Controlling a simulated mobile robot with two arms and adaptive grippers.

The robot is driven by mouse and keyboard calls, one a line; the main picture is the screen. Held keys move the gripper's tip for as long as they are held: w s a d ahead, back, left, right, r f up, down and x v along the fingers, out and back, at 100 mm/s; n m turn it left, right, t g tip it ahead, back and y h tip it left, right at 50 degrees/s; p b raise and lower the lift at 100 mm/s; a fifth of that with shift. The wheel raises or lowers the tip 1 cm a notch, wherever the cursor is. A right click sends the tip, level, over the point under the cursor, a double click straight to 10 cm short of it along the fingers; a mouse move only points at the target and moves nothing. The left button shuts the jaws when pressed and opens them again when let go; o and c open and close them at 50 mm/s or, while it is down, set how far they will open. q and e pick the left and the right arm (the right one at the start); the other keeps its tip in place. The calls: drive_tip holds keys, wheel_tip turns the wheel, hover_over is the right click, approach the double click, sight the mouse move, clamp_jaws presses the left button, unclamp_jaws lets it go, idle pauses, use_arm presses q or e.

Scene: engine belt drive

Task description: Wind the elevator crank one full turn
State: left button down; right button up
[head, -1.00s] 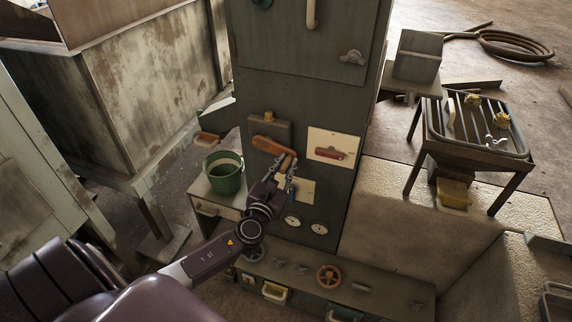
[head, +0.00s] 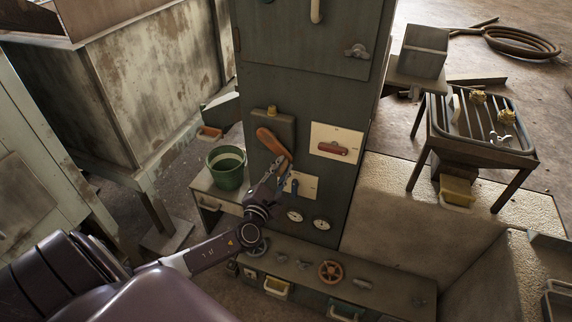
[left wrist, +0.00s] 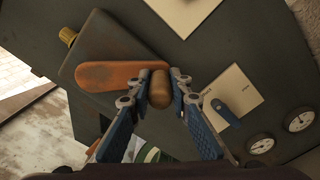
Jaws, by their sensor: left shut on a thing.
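The elevator crank is an orange-brown arm (head: 268,139) on a grey box on the front of the dark green cabinet (head: 305,95). In the head view it slants down to the right. In the left wrist view the crank arm (left wrist: 108,75) lies nearly level, with a rounded brown knob (left wrist: 160,92) at its right end. My left gripper (head: 283,169) reaches up from below to the lower end of the crank. In the left wrist view its two blue-padded fingers (left wrist: 160,84) are shut on the knob, one on each side. My right gripper is not in view.
A white plate with a blue lever (head: 295,185) sits close beside my left gripper, with gauges (head: 294,216) below. A red-handled switch plate (head: 337,143) is to the right. A green bucket (head: 226,172) stands at left. A handwheel (head: 331,273) is on the low ledge.

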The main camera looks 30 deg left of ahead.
use_arm(q)
drive_tip(key=s+a+f+m+p, duration=0.1)
drive_tip(key=a+f+m, duration=0.1)
drive_tip(key=a+m, duration=0.4)
drive_tip(key=shift+s+f+m, duration=0.25)
drive_tip(key=shift+f+m, duration=0.15)
drive_tip(key=shift+m, duration=1.2)
drive_tip(key=c, duration=1.8)
unclamp_jaws()
drive_tip(key=shift+o, duration=0.2)
drive_tip(key=v, duration=1.2)
